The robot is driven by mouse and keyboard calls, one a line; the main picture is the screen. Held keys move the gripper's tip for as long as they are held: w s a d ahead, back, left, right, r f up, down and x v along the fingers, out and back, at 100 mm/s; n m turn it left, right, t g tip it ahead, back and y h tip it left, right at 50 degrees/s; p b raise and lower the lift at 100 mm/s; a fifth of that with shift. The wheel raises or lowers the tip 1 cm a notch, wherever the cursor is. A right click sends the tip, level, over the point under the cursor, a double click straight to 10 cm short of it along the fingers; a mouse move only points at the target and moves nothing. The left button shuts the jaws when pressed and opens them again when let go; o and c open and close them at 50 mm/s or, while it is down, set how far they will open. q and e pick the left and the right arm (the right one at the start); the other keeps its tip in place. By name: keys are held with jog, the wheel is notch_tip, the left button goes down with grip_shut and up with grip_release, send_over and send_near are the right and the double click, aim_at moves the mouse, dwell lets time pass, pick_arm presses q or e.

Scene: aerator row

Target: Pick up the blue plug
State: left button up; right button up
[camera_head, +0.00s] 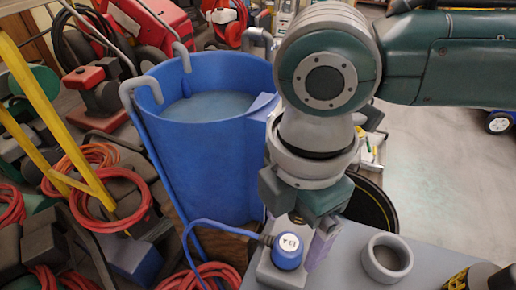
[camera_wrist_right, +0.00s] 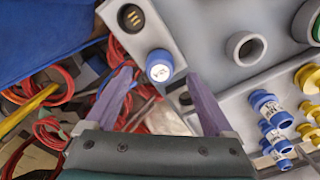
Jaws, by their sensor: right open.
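The blue plug (camera_head: 288,252) has a white label on top and stands upright on a grey block, with a blue cable running off to its left. In the right wrist view the plug (camera_wrist_right: 159,64) lies between and just beyond the fingertips. My right gripper (camera_wrist_right: 160,78) is open, with its purple fingers apart and nothing held. In the head view a purple finger shows just right of the plug; the other finger is mostly hidden. I cannot tell whether a finger touches the plug. My left gripper is not in view.
A blue tub (camera_head: 205,150) stands behind the plug. A grey ring (camera_head: 387,259) stands to its right. In the wrist view, several other blue plugs (camera_wrist_right: 272,130) and yellow ones (camera_wrist_right: 309,78) sit at the right. Red hoses (camera_head: 110,200) and clutter fill the left.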

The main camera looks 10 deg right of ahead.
aim_at(289, 243)
notch_tip(289, 243, down, 5)
jog(key=shift+r+b, duration=0.1)
jog(key=shift+b, duration=0.45)
jog(key=shift+c, duration=0.2)
grip_shut()
